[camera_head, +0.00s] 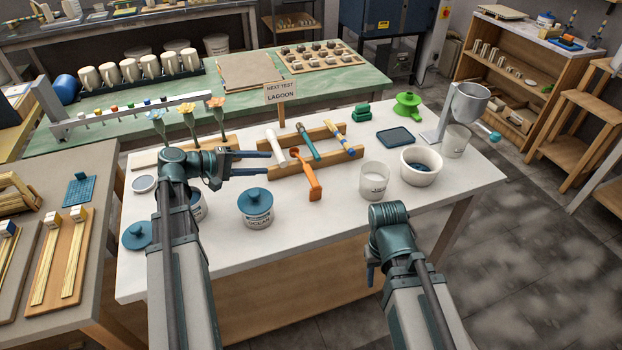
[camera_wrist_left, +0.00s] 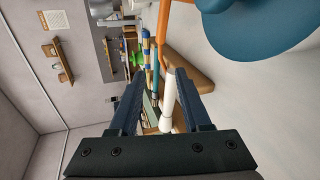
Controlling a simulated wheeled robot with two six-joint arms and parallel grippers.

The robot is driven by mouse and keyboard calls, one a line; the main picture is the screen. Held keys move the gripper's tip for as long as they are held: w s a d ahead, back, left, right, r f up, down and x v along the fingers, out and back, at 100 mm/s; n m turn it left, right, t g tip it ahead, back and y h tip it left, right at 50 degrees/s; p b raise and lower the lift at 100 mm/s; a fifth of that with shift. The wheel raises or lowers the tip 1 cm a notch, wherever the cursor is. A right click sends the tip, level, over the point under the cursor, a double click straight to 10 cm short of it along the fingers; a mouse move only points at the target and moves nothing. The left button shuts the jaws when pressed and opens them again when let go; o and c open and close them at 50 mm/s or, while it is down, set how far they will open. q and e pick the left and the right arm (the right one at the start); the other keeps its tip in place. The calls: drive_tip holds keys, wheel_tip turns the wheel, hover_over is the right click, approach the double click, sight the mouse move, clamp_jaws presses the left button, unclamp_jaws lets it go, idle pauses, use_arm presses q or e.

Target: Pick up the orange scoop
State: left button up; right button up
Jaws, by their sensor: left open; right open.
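The orange scoop (camera_head: 312,182) leans on the wooden rack (camera_head: 262,190), its handle sticking out over the front of the white table. Part of it shows as an orange strip (camera_wrist_left: 163,25) at the top of the left wrist view. My left gripper (camera_head: 269,163) is open, to the left of the scoop, with its fingers pointing right at the rack's left end. In the left wrist view the open jaws (camera_wrist_left: 158,75) have a white tool (camera_wrist_left: 168,100) in line between them, apparently beyond the fingers. My right gripper (camera_head: 371,270) is at the table's front edge, mostly hidden by its wrist.
A lidded jar (camera_head: 256,212) stands left of the scoop, and a glass cup (camera_head: 374,182) and white bowl (camera_head: 421,168) stand to its right. A teal tool (camera_head: 307,142) and a striped tool (camera_head: 343,139) lie on the rack. A sign (camera_head: 281,93) stands behind.

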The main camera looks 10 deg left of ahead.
use_arm(q)
drive_tip(key=b, duration=0.3)
approach(304, 162)
drive_tip(key=x, duration=0.5)
drive_tip(key=shift+w+a+f, duration=0.1)
drive_tip(key=shift+f, duration=0.05)
drive_tip(key=b+x, duration=0.1)
drive_tip(key=x, duration=0.4)
drive_tip(key=shift+w+f+b, duration=0.15)
drive_tip(key=shift+b, duration=0.2)
drive_tip(key=shift+c, duration=0.3)
clamp_jaws()
